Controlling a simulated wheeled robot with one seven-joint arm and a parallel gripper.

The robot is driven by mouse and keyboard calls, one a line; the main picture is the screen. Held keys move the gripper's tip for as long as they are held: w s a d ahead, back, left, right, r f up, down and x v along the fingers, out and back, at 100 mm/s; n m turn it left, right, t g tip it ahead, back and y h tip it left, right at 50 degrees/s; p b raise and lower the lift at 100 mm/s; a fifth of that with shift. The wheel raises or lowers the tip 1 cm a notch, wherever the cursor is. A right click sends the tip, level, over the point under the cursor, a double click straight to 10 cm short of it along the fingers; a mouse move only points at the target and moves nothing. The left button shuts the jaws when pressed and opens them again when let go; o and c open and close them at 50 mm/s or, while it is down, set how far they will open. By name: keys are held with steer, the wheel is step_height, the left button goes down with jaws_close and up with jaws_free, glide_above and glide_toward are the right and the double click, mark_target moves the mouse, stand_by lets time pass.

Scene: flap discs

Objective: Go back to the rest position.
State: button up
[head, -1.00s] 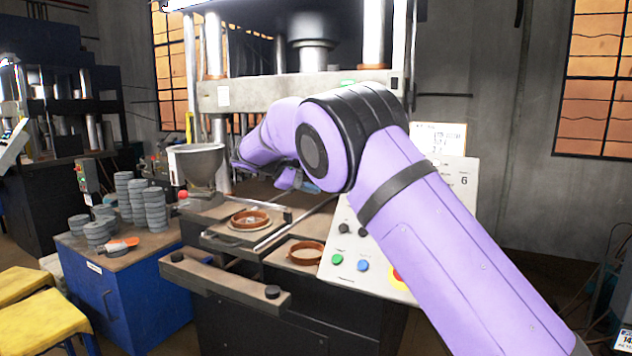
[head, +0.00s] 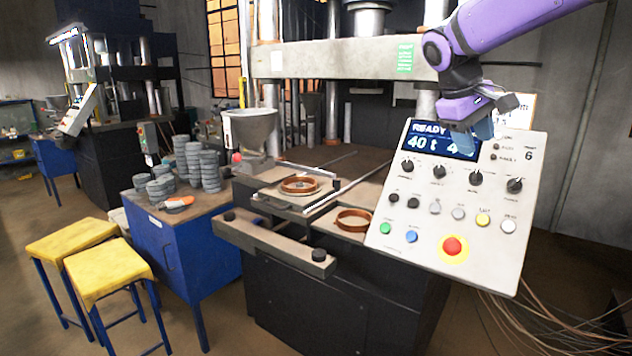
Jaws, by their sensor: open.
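My gripper (head: 481,128) hangs from my purple arm at the upper right of the head view. It is open, and I see nothing held in it. Its fingers point down in front of the control panel (head: 455,205) of the press and cover part of the panel's display. I cannot tell whether the fingers touch the panel.
The press (head: 355,57) stands behind, with two brown rings (head: 300,185) on its front. Grey disc stacks (head: 209,171) and an orange-handled tool (head: 178,203) sit on a blue cabinet (head: 165,255). Yellow stools (head: 108,270) stand left. Cables (head: 545,325) lie on the floor at right.

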steer(key=s+f+m+t+y, duration=0.2)
steer(key=s+f, duration=0.1)
steer(key=s, duration=1.1)
steer(key=s+f+m+t+y, duration=0.2)
steer(key=s+f+y, duration=0.1)
steer(key=s, duration=1.1)
steer(key=shift+s+d+f, duration=0.25)
steer(key=shift+s+f, duration=0.1)
steer(key=shift+f, duration=0.1)
